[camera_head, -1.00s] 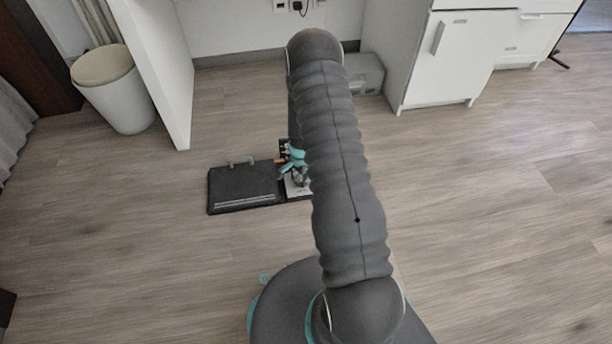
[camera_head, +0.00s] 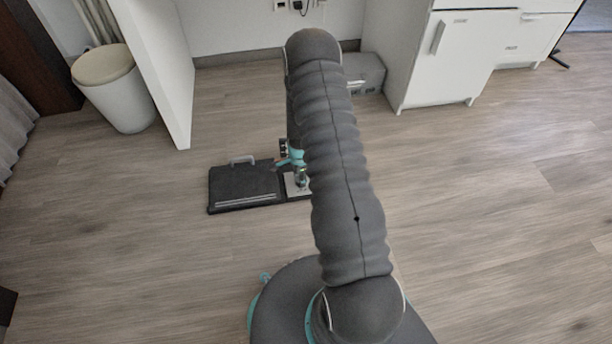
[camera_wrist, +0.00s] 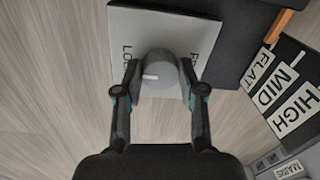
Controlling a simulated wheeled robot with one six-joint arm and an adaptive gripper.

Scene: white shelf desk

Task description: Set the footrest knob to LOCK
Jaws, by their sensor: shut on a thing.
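The grey round footrest knob (camera_wrist: 160,66) sits on a light grey plate (camera_wrist: 150,25) in the wrist view. Lettering beginning "LO" stands left of the knob and lettering beginning "FR" right of it; my fingers partly cover both. The knob's white mark points left, toward the LOCK side. My gripper (camera_wrist: 159,72) is shut on the knob, one finger on each side. In the head view the black footrest (camera_head: 243,187) lies on the floor, with the knob plate (camera_head: 293,190) at its right end. My arm hides part of it.
A black scale panel (camera_wrist: 262,100) with FLAT, MID and HIGH labels and an orange pointer (camera_wrist: 278,27) lie to the right in the wrist view. A white panel (camera_head: 165,80), bin (camera_head: 112,95) and cabinet (camera_head: 440,65) stand farther off. Floor around the footrest is clear.

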